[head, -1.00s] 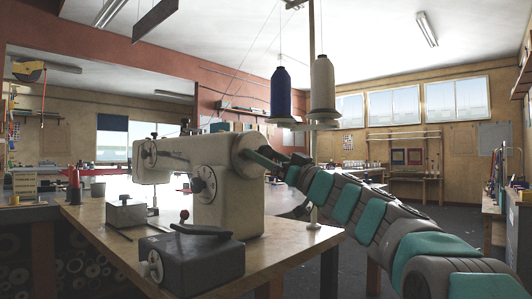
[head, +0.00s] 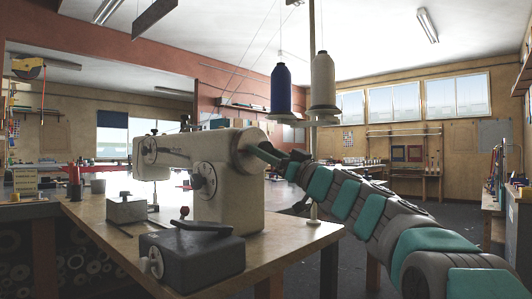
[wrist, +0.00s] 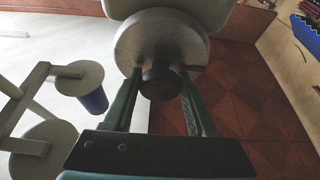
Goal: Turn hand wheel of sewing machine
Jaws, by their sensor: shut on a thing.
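The cream sewing machine (head: 225,195) stands on a wooden table in the head view. Its round hand wheel (head: 246,150) is at the right end of the machine. My gripper (head: 262,151) reaches it from the right, with the tips small and partly hidden there. In the wrist view, the wheel's pale disc (wrist: 150,35) fills the top middle, with a dark round hub (wrist: 159,82) in front. My gripper (wrist: 160,74) has one finger on each side of the hub, tips up at the disc, and is shut on the wheel. The exact contact is hard to see.
A dark grey motor box (head: 195,258) with a pedal-like top sits at the table's front. A thread stand holds a blue cone (head: 281,90) and a white cone (head: 322,85) above my arm. Open floor lies right of the table (head: 285,258).

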